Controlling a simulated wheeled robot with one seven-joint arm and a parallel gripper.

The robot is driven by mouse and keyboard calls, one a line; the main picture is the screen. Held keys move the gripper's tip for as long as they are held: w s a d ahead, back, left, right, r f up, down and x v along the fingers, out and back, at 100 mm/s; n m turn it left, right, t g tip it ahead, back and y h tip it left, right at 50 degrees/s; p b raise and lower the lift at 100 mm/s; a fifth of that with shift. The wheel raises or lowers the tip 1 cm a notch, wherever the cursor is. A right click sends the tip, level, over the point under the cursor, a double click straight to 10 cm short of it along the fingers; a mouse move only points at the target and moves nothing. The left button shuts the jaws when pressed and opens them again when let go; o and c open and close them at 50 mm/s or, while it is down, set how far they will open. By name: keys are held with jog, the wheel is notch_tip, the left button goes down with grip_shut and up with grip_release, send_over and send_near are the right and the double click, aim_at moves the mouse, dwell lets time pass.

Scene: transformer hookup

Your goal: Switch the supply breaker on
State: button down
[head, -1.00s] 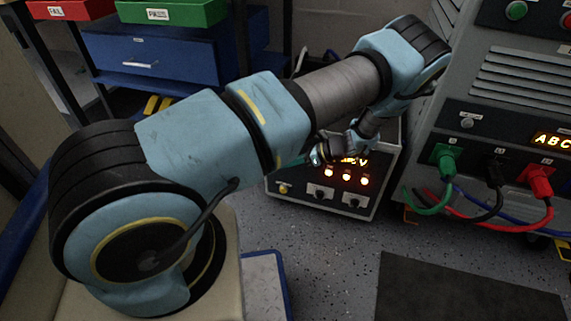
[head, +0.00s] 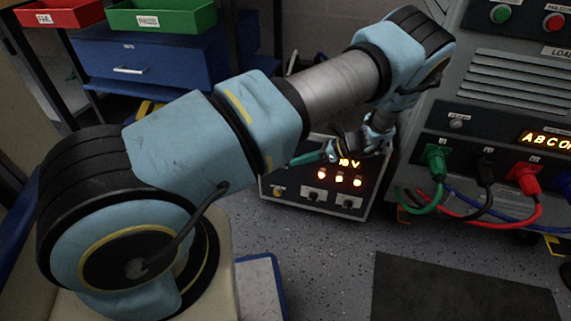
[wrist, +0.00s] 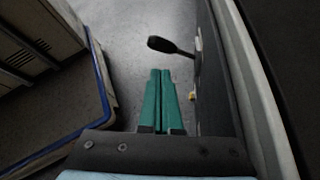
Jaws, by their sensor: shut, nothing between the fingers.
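The supply unit is a grey box with a dark front panel (head: 331,183), a lit display partly covered by my gripper, and orange lamps. In the wrist view its dark face (wrist: 215,90) stands edge-on at the right. A black lever (wrist: 170,46) with a rounded end sticks out from that face, apparently the breaker handle; whether it is on or off cannot be told. My gripper (wrist: 160,71) is shut and empty, its green fingers together. The lever lies beyond the fingertips, with no clear contact. In the head view my gripper (head: 292,163) is in front of the panel's upper left and the lever is not discernible.
A yellow knob (head: 277,191) is low on the panel's left. The large grey cabinet (head: 525,75) with plugged green, black and red cables (head: 470,212) stands close at right. A blue-edged platform (wrist: 103,85) lies left in the wrist view.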

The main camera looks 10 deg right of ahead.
jog(key=v, duration=0.3)
jog(key=shift+d+r, duration=0.15)
jog(key=shift+d, duration=0.1)
jog(key=a+r+n+g+h, duration=0.65)
jog(key=a+r+n, duration=0.55)
jog(key=a+r, duration=0.2)
jog(key=s+a+r+n+t+h, duration=0.2)
jog(key=s+a+r+n+h, duration=0.15)
jog(key=a+r+n, duration=0.3)
jog(key=s+a+r+n+t+h, duration=0.2)
jog(key=s+a+r+n, duration=0.3)
jog(key=a+n, duration=0.15)
notch_tip(320, 180, up, 29)
jog(key=p, duration=2.9)
jog(key=shift+w+a+m, duration=0.2)
jog(key=shift+a+m, duration=0.1)
